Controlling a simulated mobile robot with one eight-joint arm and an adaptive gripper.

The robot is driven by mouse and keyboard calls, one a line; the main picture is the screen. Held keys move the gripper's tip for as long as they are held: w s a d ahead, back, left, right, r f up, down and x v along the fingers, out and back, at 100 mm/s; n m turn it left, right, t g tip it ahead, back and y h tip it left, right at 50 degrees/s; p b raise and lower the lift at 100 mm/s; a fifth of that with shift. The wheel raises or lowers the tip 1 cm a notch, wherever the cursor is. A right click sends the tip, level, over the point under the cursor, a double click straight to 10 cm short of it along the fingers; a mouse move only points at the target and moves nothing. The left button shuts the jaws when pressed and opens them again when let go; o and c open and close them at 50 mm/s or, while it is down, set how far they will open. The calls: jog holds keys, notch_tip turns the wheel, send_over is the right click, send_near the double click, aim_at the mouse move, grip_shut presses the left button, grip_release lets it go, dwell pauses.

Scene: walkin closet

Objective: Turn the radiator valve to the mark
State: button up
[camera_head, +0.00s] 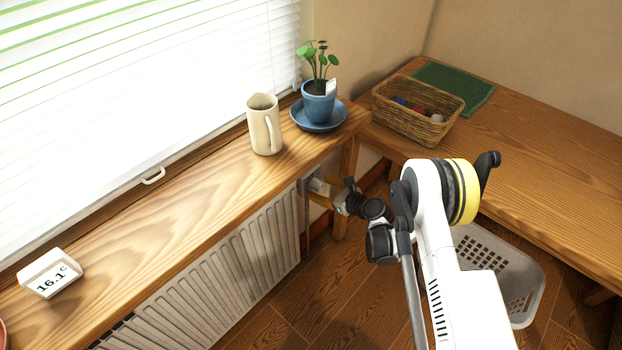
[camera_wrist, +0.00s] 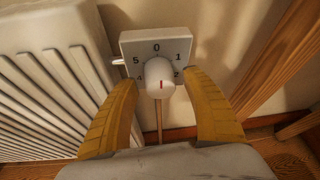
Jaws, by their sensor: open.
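The radiator valve shows in the wrist view as a white round knob (camera_wrist: 159,73) in front of a grey square dial plate (camera_wrist: 156,43). The plate reads 0 at the top, 1 and 2 down the right, 5 and 4 down the left; its lower middle is hidden by the knob. A short red line on the knob points downward. My gripper (camera_wrist: 160,82) is open, one yellow finger on each side of the knob; whether they touch it is unclear. In the head view my gripper (camera_head: 322,193) is at the radiator's right end, largely hiding the valve.
The white radiator (camera_head: 225,275) stands under a wooden sill (camera_head: 195,205). A cream jug (camera_head: 263,125), a potted plant (camera_head: 319,100) and a thermometer reading 16.1°C (camera_head: 50,275) stand on the sill. A wooden bench (camera_head: 545,150) with a wicker basket (camera_head: 400,122) and a grey laundry basket (camera_head: 525,290) are at right.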

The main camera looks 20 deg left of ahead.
jog(key=shift+w+a+f, duration=0.15)
jog(key=shift+w+a, duration=0.05)
jog(key=shift+a, duration=0.1)
jog(key=shift+s+d, duration=0.1)
jog(key=shift+d, duration=0.05)
jog(key=c, duration=1.2)
jog(key=shift+m+g+y, duration=0.6)
jog(key=shift+m+g, duration=0.8)
jog(key=shift+m, duration=0.6)
